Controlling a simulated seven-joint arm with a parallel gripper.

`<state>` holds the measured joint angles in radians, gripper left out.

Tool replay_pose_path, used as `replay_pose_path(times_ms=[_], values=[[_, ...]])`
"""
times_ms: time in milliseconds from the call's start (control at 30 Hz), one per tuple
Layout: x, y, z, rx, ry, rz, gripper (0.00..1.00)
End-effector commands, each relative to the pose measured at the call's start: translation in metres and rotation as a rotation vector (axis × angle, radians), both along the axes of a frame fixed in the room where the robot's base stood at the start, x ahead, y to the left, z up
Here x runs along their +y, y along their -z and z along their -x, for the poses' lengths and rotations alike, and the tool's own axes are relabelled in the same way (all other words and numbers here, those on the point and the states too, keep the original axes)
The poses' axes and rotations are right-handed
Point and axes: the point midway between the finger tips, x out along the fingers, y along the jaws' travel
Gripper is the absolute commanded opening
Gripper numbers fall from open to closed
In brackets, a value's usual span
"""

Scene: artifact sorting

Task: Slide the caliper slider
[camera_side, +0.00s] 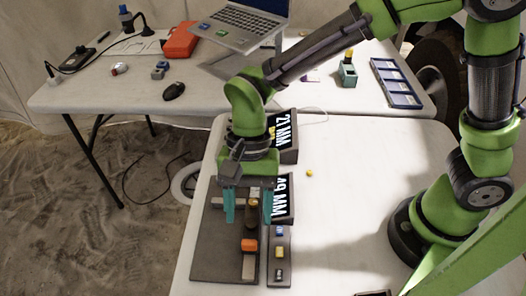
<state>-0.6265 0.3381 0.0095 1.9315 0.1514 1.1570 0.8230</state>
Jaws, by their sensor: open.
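A caliper-like fixture lies on a dark grey board (212,255) on the near white table. A brown upright cylinder (251,214) stands just behind the orange block. My gripper (248,217) points down over the back part of the board. Its two teal fingers are apart, one on each side of the cylinder in this view. I cannot tell whether they touch anything. The gripper hides part of the fixture's back end.
A display reading "49 MM" (282,196) and another reading "21 MM" (284,134) stand close behind and right. A button strip (279,262) lies beside the board. A small yellow piece (309,172) lies on the table. The right side of the near table (340,220) is mostly clear.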

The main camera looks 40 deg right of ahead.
Motion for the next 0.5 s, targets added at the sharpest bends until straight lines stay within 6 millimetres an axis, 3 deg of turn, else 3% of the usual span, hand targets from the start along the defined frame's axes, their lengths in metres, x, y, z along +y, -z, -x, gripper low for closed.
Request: replay_pose_path(times_ms=[200,500], values=[[-0.014,-0.051,-0.016,-0.005,0.003,-0.004,0.57],[-0.026,-0.091,-0.027,-0.003,-0.001,-0.001,0.57]])
